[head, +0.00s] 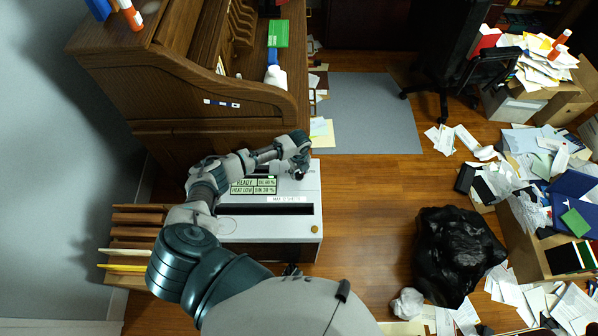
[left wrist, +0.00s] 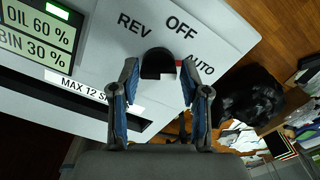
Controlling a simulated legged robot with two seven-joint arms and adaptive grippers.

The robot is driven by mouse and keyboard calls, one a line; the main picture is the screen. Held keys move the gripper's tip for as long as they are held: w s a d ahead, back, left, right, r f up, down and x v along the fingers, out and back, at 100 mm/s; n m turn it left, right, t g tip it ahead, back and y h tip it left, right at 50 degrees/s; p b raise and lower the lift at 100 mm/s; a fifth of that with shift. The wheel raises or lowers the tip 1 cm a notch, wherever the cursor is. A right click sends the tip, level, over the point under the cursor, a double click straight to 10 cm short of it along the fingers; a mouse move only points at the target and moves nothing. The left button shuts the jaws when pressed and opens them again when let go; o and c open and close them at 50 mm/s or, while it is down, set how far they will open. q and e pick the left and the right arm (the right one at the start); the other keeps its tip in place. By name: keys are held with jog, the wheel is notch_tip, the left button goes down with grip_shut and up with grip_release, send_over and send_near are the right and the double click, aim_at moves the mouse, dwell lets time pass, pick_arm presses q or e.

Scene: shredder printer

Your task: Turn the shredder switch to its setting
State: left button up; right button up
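The shredder (head: 262,228) is a white box with a dark paper slot, below my left arm in the head view. Its black switch knob (left wrist: 157,62) sits beneath the printed words REV, OFF and AUTO in the left wrist view. A small red mark shows at the knob's right side, near AUTO. My left gripper (head: 300,162) is over the switch at the shredder's top right corner. In the left wrist view its two blue-padded fingers (left wrist: 158,78) are apart, one on each side of the knob, with gaps showing.
A wooden roll-top desk (head: 200,95) stands behind the shredder. A black bag (head: 450,252) lies on the floor to the right, among loose papers and boxes. The wooden floor between shredder and bag is clear.

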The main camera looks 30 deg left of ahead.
aim_at(299, 173)
pick_arm(q)
jog(key=shift+o, duration=0.7)
jog(key=shift+r, duration=0.2)
notch_tip(299, 173, up, 11)
jog(key=shift+r, duration=0.2)
